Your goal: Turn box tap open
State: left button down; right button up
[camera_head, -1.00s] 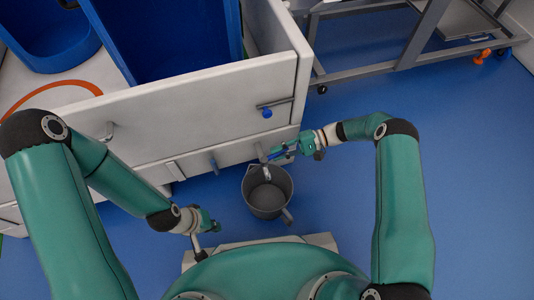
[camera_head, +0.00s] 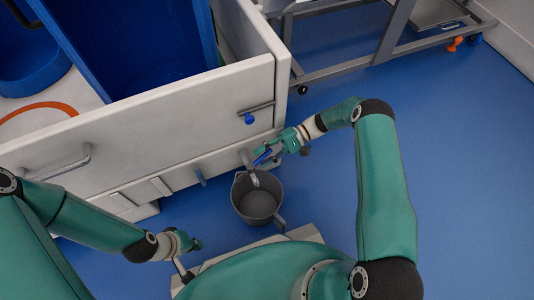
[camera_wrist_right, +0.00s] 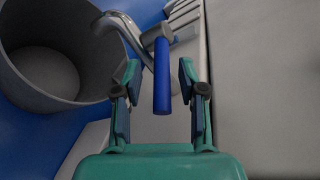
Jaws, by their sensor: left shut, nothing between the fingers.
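The box tap has a curved metal spout (camera_wrist_right: 122,30) and a blue lever (camera_wrist_right: 162,78). It sits low on the white carrier's front, above a grey bucket (camera_head: 241,207). The lever (camera_head: 263,156) also shows in the head view. My right gripper (camera_wrist_right: 160,95) is open, with the lever between its fingers and a gap on both sides. In the head view my right gripper (camera_head: 274,150) is beside the tap and hides part of it. My left gripper (camera_head: 196,244) is shut and empty, low at the left, away from the tap.
The white carrier (camera_head: 150,125) holds blue tubs (camera_head: 160,50). A metal trolley (camera_head: 340,70) stands behind. The blue floor (camera_head: 470,170) is clear at right.

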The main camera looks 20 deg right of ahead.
jog(key=v, duration=1.2)
